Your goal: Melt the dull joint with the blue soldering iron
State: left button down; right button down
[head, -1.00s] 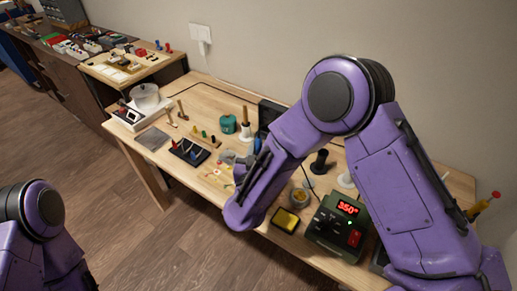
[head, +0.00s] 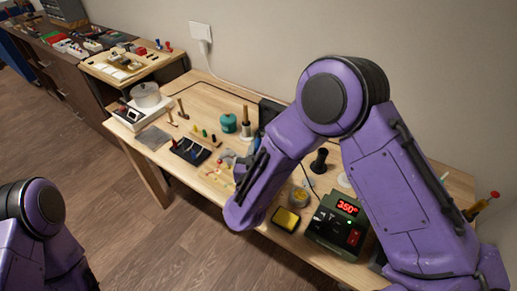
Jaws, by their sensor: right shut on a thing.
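My right arm reaches in from the right, and its forearm covers much of the bench's middle. My right gripper (head: 230,159) shows only in part, low over the bench to the left of the forearm. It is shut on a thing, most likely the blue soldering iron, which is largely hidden. The small work piece with coloured parts (head: 214,172) lies just left of and below the gripper. The dull joint is too small to make out, and contact with the iron's tip cannot be told. The green soldering station (head: 336,222) reads 350. My left gripper is out of view.
A yellow sponge (head: 285,219) and a round tin (head: 299,197) sit left of the station. A black tray (head: 190,151), a teal container (head: 229,123) and a black stand (head: 319,161) are on the wooden bench (head: 215,92). Bare wood shows along its back left.

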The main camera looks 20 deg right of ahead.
aim_at(259, 139)
jog(key=shift+f, duration=0.1)
jog(key=shift+f+b, duration=0.3)
jog(key=shift+f, duration=0.35)
jog(key=shift+p, duration=0.95)
dwell(3.5)
notch_tip(259, 139, up, 7)
jog(key=p, duration=0.6)
jog(key=shift+p, duration=0.3)
